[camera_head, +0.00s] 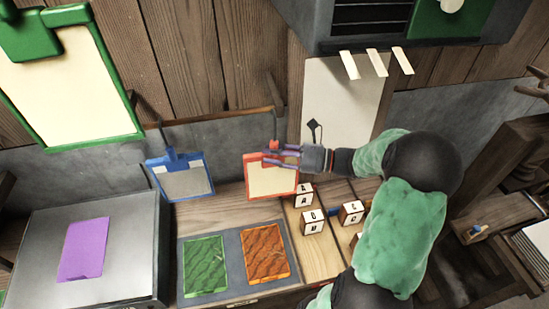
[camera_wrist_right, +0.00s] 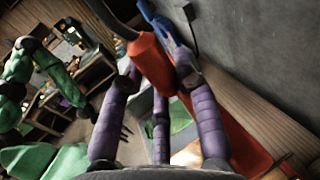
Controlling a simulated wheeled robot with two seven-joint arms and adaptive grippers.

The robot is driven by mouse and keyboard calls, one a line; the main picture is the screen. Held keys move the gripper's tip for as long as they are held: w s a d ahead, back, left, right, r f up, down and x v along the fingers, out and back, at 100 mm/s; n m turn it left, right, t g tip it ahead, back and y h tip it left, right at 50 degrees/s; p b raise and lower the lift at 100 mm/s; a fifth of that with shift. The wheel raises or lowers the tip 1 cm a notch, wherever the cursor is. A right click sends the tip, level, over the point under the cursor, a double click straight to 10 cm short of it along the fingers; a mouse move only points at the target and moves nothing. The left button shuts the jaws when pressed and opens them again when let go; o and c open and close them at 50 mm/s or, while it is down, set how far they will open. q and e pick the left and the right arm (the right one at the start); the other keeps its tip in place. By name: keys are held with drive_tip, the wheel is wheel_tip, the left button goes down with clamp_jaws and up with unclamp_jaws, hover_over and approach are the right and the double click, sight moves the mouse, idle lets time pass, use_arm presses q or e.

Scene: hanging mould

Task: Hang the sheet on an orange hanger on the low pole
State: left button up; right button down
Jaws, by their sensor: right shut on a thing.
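The orange hanger (camera_head: 251,162) is a frame around a cream sheet (camera_head: 270,182), upright near the back wall. My right gripper (camera_head: 284,154) is shut on the orange hanger at its top. In the right wrist view, the hanger's orange handle (camera_wrist_right: 152,65) sits between the purple fingers (camera_wrist_right: 152,85). A wooden pole (camera_head: 215,119) runs along the wall behind, above the hanger. A dark hook stands close to the handle; I cannot tell whether the hanger rests on it. My left gripper is not in view.
A blue hanger (camera_head: 176,160) hangs just left of the orange one. A large green hanger (camera_head: 125,141) is at upper left. A purple sheet (camera_head: 84,248) lies on a grey box. Green (camera_head: 204,264) and orange (camera_head: 265,252) textured sheets lie on a tray. Lettered blocks (camera_head: 313,221) stand at right.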

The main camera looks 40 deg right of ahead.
drive_tip(key=w+d+f+b, duration=0.1)
drive_tip(key=w+d+b, duration=0.1)
drive_tip(key=w, duration=0.3)
drive_tip(key=shift+w+d+f, duration=0.25)
drive_tip(key=shift+w+d, duration=0.05)
drive_tip(key=shift+d, duration=0.25)
idle(0.4)
drive_tip(key=c, duration=0.9)
unclamp_jaws()
drive_tip(key=shift+o, duration=0.2)
drive_tip(key=v, duration=1.2)
drive_tip(key=shift+s, duration=0.1)
